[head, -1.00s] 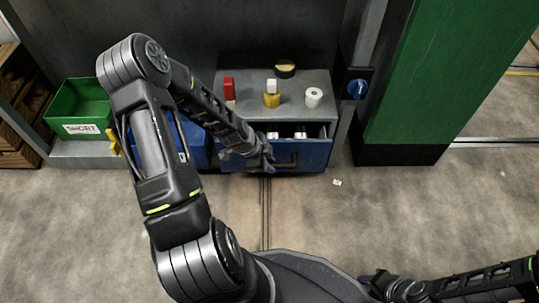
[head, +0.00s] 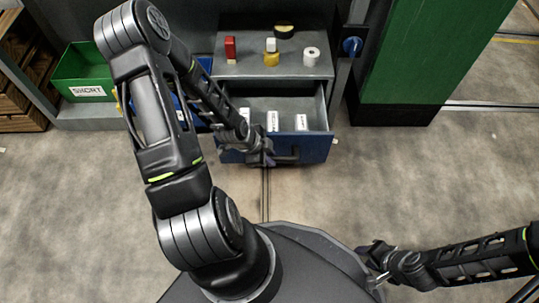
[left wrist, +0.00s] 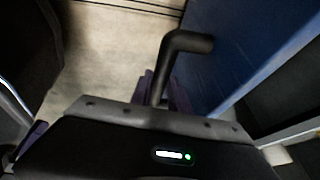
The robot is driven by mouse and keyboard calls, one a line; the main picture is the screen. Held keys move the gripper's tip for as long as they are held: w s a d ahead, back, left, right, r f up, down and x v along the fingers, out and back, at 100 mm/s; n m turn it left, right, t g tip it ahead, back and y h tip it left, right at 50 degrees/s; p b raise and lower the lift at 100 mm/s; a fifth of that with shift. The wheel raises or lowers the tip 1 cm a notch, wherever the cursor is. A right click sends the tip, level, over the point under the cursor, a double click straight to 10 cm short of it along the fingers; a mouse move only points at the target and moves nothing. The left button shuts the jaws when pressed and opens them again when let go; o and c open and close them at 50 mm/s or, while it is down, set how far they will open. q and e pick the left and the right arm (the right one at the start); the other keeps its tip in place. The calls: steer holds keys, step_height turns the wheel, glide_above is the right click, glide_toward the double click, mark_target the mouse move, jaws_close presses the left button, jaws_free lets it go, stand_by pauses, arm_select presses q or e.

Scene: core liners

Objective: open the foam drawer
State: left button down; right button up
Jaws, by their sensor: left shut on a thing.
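The foam drawer (head: 312,149) has a blue front and stands pulled out from the grey cabinet, with its inside showing. Several white labelled items lie in it. Its dark bar handle (head: 287,158) runs across the front. My left gripper (head: 262,158) is at the left part of this handle and shut on it. In the left wrist view the handle (left wrist: 188,42) bends and runs down between the fingers of my left gripper (left wrist: 160,92), beside the blue front. My right gripper (head: 372,262) is low at the right, far from the drawer; its fingers are too small to read.
On the cabinet top (head: 290,66) stand a red item (head: 230,47), a yellow item with a white top (head: 271,58), a white roll (head: 311,54) and a black-and-yellow roll (head: 284,31). A green bin (head: 82,70) is at the left. The floor before the drawer is clear.

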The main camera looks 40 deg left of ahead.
arm_select(q)
steer(key=c, duration=1.3)
jaws_free()
steer(key=shift+o, duration=0.2)
steer(key=p+v, duration=0.4)
steer(key=v, duration=0.3)
steer(key=shift+r, duration=0.4)
steer(key=shift+s+a, duration=0.1)
